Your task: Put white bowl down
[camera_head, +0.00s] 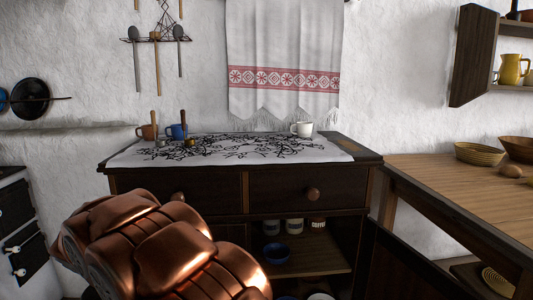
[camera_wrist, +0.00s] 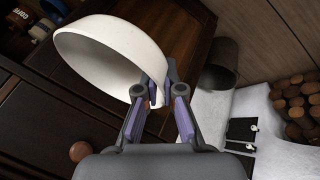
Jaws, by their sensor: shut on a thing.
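The white bowl (camera_wrist: 112,48) shows in the wrist view, tilted, with its rim between my fingers. My gripper (camera_wrist: 157,97) is shut on that rim and holds the bowl in front of the dark cabinet. In the head view neither my gripper nor the held bowl shows; my copper-coloured arm covers the lower left. The dark cabinet (camera_head: 218,190) has an open lower compartment with a wooden shelf (camera_head: 312,255). A blue bowl (camera_head: 276,253) and several pale jars (camera_head: 294,226) stand on that shelf.
A patterned cloth (camera_head: 235,150) covers the cabinet top, with a white cup (camera_head: 302,129), a blue mug (camera_head: 176,131) and a brown mug (camera_head: 147,132). A wooden table (camera_head: 460,185) stands at right. The open cabinet door (camera_head: 405,265) juts forward. The shelf's right part looks free.

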